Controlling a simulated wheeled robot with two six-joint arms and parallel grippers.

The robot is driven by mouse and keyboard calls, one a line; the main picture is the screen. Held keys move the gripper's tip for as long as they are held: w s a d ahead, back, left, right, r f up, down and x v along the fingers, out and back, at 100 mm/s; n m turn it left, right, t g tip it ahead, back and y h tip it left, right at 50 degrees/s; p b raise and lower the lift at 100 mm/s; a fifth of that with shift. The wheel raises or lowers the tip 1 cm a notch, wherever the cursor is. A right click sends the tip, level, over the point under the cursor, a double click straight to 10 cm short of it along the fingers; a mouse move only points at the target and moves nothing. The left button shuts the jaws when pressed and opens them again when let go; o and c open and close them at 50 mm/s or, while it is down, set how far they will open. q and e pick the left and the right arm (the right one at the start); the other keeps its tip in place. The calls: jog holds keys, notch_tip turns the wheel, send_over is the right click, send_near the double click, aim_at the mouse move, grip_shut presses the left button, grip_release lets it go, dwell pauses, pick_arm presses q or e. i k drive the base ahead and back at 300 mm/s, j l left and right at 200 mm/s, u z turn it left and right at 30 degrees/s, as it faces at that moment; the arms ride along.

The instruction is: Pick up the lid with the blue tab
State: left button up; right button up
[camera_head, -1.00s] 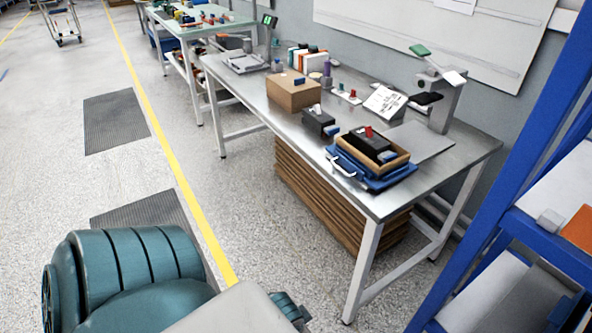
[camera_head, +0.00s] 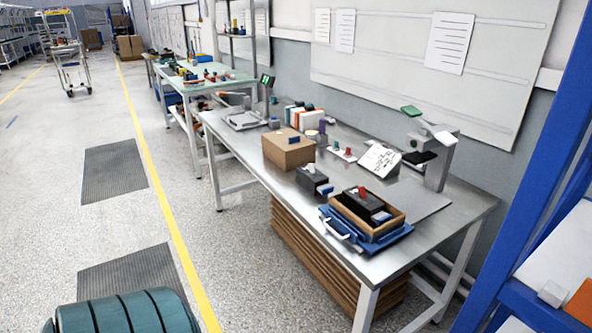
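On the steel workbench, a brown box (camera_head: 284,153) has a small blue tab (camera_head: 294,139) on its top right. In front of it a small black box (camera_head: 311,180) has a white piece on top and a blue piece (camera_head: 325,189) at its right. A black object (camera_head: 357,207) with a red knob (camera_head: 361,190) and a blue part (camera_head: 381,216) sits in a brown open tray. I cannot tell for sure which of these blue parts belongs to a lid. Neither of my grippers is in view; only a teal part of my body shows at the bottom left.
The steel workbench (camera_head: 432,216) has a grey stand (camera_head: 439,160), a white sheet (camera_head: 379,160) and a blue case with a white handle (camera_head: 337,228) on it. A blue rack (camera_head: 530,150) stands at the right. Open floor (camera_head: 215,245) lies to the left of the bench.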

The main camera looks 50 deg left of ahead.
aim_at(287, 149)
jog(key=i+u, duration=0.2)
jog(key=u, duration=0.25)
jog(key=i+l+u, duration=0.1)
jog(key=u, duration=0.4)
